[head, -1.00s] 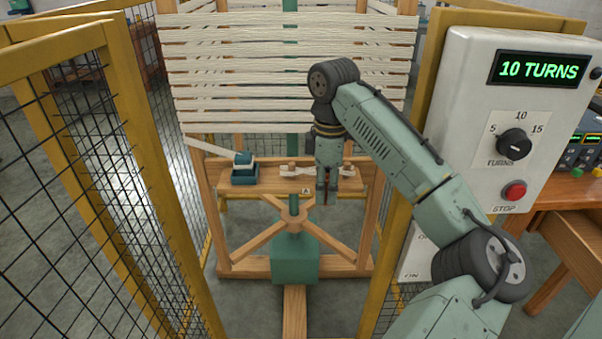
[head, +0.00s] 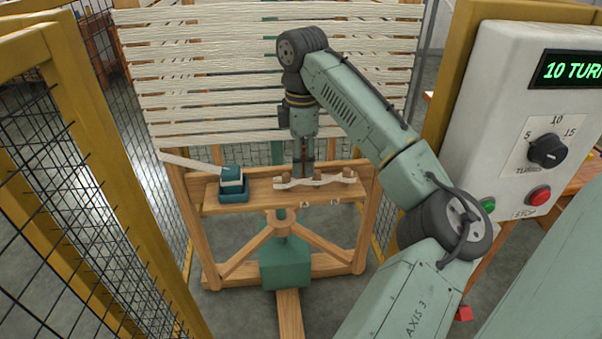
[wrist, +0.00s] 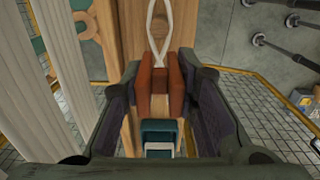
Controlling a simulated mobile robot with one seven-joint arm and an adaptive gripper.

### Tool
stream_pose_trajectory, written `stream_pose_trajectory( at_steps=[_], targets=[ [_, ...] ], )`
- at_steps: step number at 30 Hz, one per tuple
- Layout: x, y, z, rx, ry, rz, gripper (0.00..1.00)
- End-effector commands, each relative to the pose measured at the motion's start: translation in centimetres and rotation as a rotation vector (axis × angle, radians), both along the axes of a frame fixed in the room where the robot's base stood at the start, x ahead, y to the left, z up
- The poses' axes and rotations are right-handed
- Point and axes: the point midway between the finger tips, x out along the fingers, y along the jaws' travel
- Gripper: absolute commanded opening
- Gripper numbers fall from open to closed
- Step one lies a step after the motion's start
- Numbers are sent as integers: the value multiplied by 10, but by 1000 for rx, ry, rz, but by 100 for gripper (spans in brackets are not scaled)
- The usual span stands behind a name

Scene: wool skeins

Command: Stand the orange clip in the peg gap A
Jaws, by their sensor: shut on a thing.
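My gripper (wrist: 160,100) is shut on the orange clip (wrist: 145,88), whose two reddish-brown legs show between the dark pads. A tan wooden piece shows between the legs; I cannot tell if it is a peg or the board. In the head view my gripper (head: 303,172) points down at the peg board, close to the left peg (head: 282,182) and the middle peg (head: 317,175). Label A (head: 304,204) is on the board's front edge below the space between these pegs. The clip is not clear there, and I cannot tell whether it touches the board.
White yarn (head: 325,182) weaves along the pegs and forms a narrow loop (wrist: 160,35) in the wrist view. A teal block (head: 232,184) stands left on the board. Wound skein strands (head: 200,80) hang behind. Yellow mesh fencing (head: 100,150) and the control box (head: 520,130) flank the space.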

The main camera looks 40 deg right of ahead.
Motion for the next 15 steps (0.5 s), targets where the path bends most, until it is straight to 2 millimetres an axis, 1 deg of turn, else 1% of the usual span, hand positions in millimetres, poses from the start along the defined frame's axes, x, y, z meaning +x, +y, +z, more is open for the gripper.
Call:
stream_pose_trajectory(
  at_steps=[6,8,15],
  targets=[
    [-1,0,-30,1,2,-1,9],
    [-1,0,-36,1,0,-1,9],
    [0,0,-39,-1,-1,-1,9]
  ],
)
